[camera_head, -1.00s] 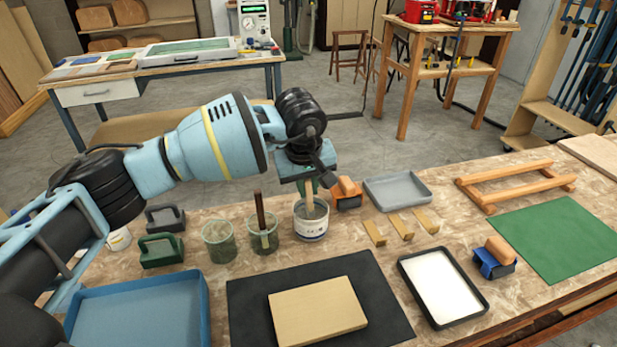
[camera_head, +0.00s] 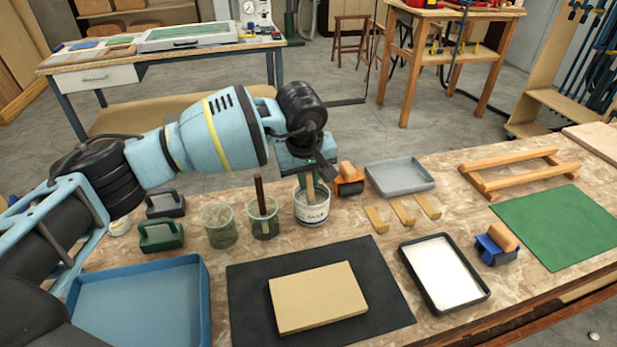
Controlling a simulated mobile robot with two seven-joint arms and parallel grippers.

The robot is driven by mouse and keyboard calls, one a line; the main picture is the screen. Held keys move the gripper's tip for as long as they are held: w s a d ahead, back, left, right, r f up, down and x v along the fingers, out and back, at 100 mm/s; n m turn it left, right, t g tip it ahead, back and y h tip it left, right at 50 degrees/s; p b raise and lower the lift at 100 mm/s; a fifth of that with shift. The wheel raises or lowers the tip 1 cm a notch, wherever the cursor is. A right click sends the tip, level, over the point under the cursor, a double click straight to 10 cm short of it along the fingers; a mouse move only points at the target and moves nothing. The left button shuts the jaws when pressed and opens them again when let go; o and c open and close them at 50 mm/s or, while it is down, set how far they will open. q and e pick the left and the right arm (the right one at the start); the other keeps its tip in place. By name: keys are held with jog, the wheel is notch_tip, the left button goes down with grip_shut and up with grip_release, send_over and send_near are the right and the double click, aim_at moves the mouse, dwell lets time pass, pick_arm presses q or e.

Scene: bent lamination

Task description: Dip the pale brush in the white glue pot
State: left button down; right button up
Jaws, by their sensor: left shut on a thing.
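The white glue pot (camera_head: 312,212) stands on the workbench behind the dark mat. My left gripper (camera_head: 308,172) is above the pot, pointing down, shut on the pale brush (camera_head: 310,188). The brush's pale handle runs down from the gripper into the pot's mouth. Its lower end is hidden inside the pot, so I cannot tell how deep it sits or whether it touches the glue. My right gripper is not in view.
Two greenish glass jars (camera_head: 219,225) stand left of the pot, one holding a dark-handled brush (camera_head: 259,195). An orange-and-black tool (camera_head: 349,180) and a grey tray (camera_head: 400,177) are close on the right. A tan board (camera_head: 317,297) lies on the dark mat (camera_head: 250,310).

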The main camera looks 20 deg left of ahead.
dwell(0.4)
